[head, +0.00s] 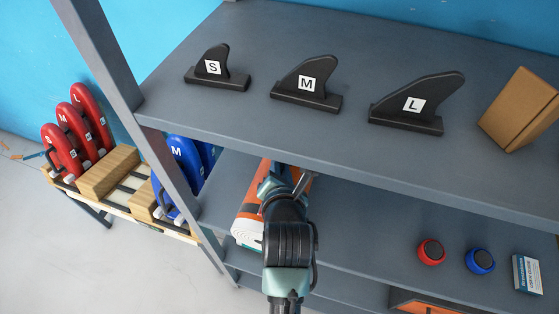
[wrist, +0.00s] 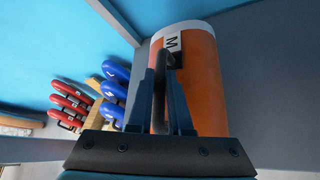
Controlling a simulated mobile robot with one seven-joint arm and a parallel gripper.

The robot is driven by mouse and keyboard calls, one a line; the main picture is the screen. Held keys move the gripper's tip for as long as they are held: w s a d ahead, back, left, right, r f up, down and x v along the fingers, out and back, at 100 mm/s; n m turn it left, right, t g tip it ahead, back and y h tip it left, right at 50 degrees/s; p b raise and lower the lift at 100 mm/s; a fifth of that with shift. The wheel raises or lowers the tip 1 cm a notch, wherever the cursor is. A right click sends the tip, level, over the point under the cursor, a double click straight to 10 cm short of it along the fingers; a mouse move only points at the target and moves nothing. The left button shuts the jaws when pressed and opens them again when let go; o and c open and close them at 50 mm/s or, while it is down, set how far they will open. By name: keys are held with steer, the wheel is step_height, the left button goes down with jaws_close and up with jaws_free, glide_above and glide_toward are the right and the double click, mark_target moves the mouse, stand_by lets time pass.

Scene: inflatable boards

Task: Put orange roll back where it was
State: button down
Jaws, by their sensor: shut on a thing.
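The orange roll (wrist: 199,82) has a white end and a label marked M. In the head view the orange and white roll (head: 250,218) lies at the left end of the middle shelf (head: 365,220), partly hidden by my arm. My gripper (wrist: 172,88) is shut on a dark handle (wrist: 160,85) at the side of the roll. In the head view my gripper (head: 285,182) is beneath the front edge of the top shelf. Whether the roll touches the shelf cannot be told.
The top shelf (head: 240,110) holds black fins marked S, M (head: 307,82) and L, and a cardboard box (head: 519,108). A red round item (head: 431,252), a blue one (head: 480,261) and a small box (head: 527,274) sit right on the middle shelf. A rack of red and blue boards (head: 110,172) stands left, past the shelf post (head: 120,80).

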steer(key=w, duration=0.3)
steer(key=shift+a+r, duration=0.1)
steer(key=shift+f+p, duration=0.55)
steer(key=shift+f, duration=1.3)
steer(key=c, duration=0.8)
jaws_free()
steer(key=shift+f, duration=0.15)
steer(key=shift+c, duration=0.2)
steer(key=b+v, duration=0.1)
steer(key=v, duration=1.1)
